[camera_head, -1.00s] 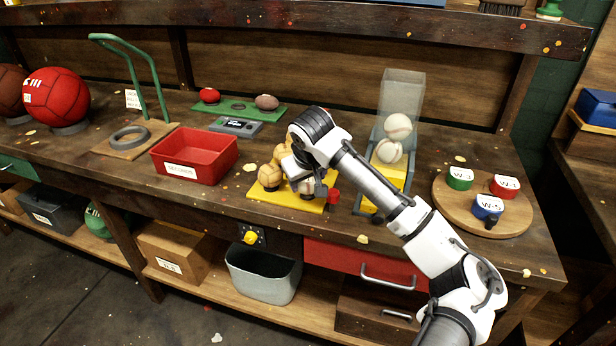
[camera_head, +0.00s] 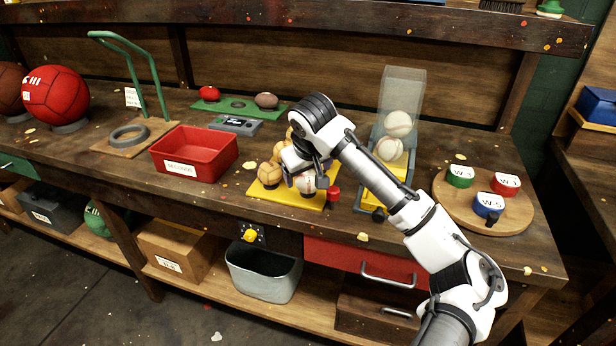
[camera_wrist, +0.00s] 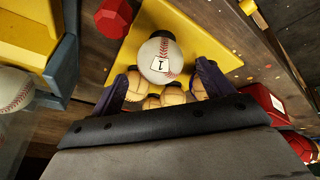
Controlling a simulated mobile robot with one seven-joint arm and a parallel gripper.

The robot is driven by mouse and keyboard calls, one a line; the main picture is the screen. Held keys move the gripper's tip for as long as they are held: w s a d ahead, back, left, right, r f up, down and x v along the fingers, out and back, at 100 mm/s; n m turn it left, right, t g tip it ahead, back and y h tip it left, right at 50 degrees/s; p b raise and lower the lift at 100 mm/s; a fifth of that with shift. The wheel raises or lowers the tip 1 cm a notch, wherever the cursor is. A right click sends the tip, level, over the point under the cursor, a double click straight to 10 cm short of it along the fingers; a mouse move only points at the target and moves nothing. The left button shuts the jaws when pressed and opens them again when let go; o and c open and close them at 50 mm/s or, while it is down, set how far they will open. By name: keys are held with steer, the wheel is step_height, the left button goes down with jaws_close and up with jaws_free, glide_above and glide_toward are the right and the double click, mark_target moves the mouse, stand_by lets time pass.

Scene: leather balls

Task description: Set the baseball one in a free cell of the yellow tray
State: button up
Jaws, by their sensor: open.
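The yellow tray (camera_head: 257,192) lies on the bench with several tan stitched balls (camera_head: 269,173) on it. A white baseball (camera_head: 306,184) with red stitching sits at the tray's front right. In the wrist view the baseball (camera_wrist: 160,58) carries a label reading 1 and has a dark support under it. My gripper (camera_head: 304,171) is over that baseball, its fingers (camera_wrist: 167,78) spread and holding nothing. The ball lies ahead of and between the fingertips, with tan balls (camera_wrist: 173,93) behind it. The number of free cells is hidden by my gripper.
A clear chute (camera_head: 402,90) with two baseballs (camera_head: 397,124) stands right of the tray. A red knob (camera_head: 333,194) is beside the tray's right edge. A red bin (camera_head: 196,154) stands left; a round wooden board (camera_head: 463,216) with three labelled cups is at right.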

steer(key=b+v, duration=0.1)
steer(key=v, duration=0.8)
steer(key=shift+r, duration=0.2)
